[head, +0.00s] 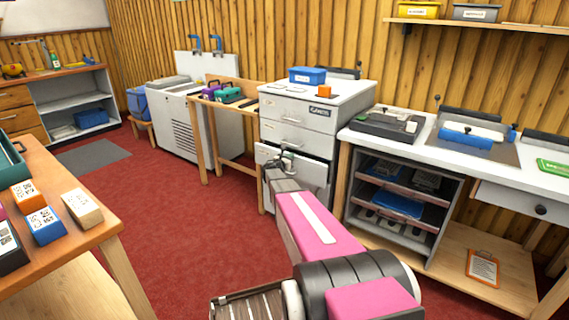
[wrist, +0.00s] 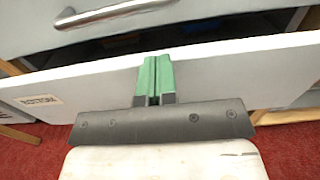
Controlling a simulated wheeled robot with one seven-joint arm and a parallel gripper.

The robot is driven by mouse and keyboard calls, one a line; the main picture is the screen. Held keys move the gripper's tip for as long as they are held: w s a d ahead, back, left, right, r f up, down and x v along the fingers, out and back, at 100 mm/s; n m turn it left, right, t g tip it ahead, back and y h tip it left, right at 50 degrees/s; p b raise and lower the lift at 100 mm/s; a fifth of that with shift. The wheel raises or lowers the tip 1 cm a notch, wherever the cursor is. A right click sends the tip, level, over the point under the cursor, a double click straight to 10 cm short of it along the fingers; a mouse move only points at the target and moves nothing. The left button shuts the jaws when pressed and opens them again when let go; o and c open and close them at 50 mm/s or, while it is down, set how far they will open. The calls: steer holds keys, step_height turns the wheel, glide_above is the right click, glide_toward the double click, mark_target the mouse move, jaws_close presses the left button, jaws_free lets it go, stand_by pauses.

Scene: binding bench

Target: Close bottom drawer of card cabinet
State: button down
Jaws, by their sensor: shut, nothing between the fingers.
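The card cabinet (head: 351,102) is a pale grey unit with several drawers, standing against the wall in the head view. Its bottom drawer (head: 321,172) is partly open, its front standing out from the body. In the wrist view the drawer's white front panel (wrist: 230,68) runs across the picture, with a small label at its left end and a dark gap behind its top edge. My gripper (wrist: 154,62) is shut and empty, its green fingertips at the panel's upper edge. I cannot tell whether they touch it. In the head view my gripper (head: 285,158) partly hides the drawer front.
A closed drawer with a metal handle (wrist: 115,12) is above the open one. A wooden side table (head: 205,150) stands left of the cabinet, and an open shelf unit (head: 350,215) under a white bench stands right. Red carpet is clear at front left.

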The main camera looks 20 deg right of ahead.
steer(key=shift+x, duration=0.8)
steer(key=shift+w+a+v, duration=0.25)
steer(key=shift+w+v, duration=0.1)
steer(key=shift+v, duration=6.2)
steer(key=x, duration=1.3)
steer(key=shift+f, duration=0.1)
